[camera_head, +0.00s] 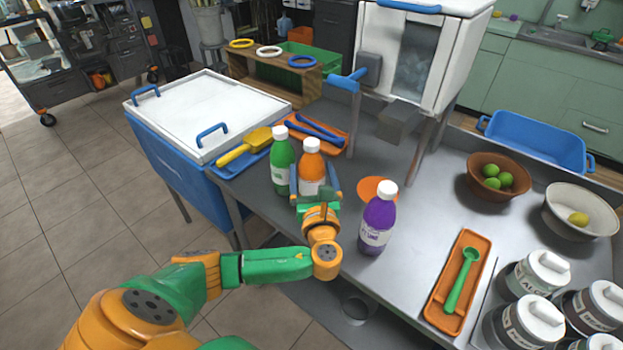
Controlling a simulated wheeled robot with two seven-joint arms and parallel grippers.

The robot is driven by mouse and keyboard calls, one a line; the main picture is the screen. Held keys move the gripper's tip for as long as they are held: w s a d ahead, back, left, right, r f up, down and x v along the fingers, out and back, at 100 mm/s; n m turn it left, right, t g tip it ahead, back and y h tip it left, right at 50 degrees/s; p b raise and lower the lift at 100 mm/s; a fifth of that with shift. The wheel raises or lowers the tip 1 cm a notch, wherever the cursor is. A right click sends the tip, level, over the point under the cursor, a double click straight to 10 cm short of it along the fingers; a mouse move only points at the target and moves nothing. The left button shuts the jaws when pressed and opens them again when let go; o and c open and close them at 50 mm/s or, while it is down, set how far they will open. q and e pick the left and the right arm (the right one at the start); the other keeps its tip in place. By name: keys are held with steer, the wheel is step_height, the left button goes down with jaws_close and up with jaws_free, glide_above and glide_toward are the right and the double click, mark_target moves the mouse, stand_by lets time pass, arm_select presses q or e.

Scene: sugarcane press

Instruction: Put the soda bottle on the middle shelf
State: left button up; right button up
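Three soda-type bottles with white caps stand upright on the steel table: a green one (283,163), an orange one (312,172) and a purple one (378,222). My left gripper (315,185) is at the orange bottle, with its blue-tipped fingers spread on either side of it. The fingers look apart from the bottle, though contact on the far side is hidden. The gripper hides the bottle's lower part. The purple bottle stands to the right of the gripper. I cannot identify a middle shelf for certain. My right gripper is not in view.
The steel table (415,215) holds an orange tray (440,317) with a green scoop, a brown bowl (480,187) of limes, a white bowl (562,233) and several lidded jars. A white-lidded blue chest (190,105) stands left. A wooden rack (318,77) with rings stands behind.

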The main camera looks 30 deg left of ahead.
arm_select(q)
steer(key=shift+s+d, duration=0.1)
steer(key=c, duration=0.4)
jaws_close()
steer(key=shift+r, duration=0.1)
